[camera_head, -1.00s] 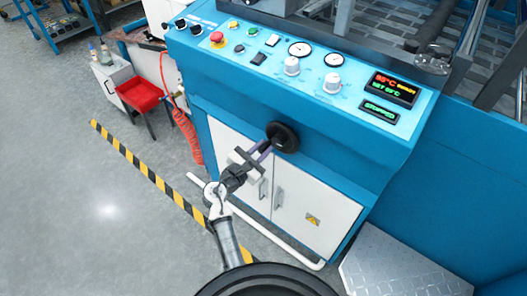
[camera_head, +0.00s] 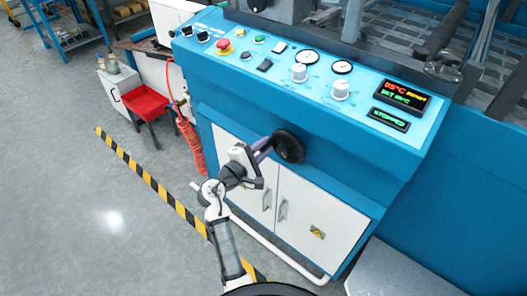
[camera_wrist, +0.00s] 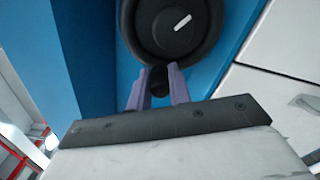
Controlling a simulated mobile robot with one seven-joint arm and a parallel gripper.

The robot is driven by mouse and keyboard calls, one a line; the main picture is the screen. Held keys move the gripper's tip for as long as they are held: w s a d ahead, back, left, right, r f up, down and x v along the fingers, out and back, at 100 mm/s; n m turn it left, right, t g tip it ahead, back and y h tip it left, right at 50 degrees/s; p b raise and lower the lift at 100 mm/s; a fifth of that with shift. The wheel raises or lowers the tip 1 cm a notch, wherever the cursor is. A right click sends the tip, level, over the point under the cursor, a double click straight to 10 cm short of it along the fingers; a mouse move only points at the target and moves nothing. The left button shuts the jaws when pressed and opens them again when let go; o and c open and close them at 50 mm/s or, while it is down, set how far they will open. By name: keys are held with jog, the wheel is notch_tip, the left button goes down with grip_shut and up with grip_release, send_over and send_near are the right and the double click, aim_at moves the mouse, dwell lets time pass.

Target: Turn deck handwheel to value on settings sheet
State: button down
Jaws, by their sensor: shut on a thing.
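The black round deck handwheel (camera_head: 290,147) is on the blue front of the machine, above the white cabinet doors. In the wrist view the handwheel (camera_wrist: 163,36) shows a white pointer mark slanting up to the right. My gripper (camera_head: 264,151) reaches it from the lower left. In the wrist view its purple fingers (camera_wrist: 159,75) are shut around a small black grip (camera_wrist: 158,84) at the wheel's lower rim. Any scale around the wheel is not readable. I cannot make out a settings sheet in either view.
The sloped control panel (camera_head: 310,80) carries knobs, gauges, a red button and a lit display (camera_head: 401,94) above the handwheel. White cabinet doors (camera_head: 310,215) lie below. The floor at left is open.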

jog(key=shift+r+m, duration=0.25)
jog(key=shift+m, duration=0.15)
jog(key=c, duration=1.3)
grip_release()
jog(key=b+v, duration=0.1)
jog(key=v, duration=1.2)
jog(key=shift+s+a+b, duration=0.25)
jog(key=shift+s+b, duration=0.05)
jog(key=shift+s, duration=0.05)
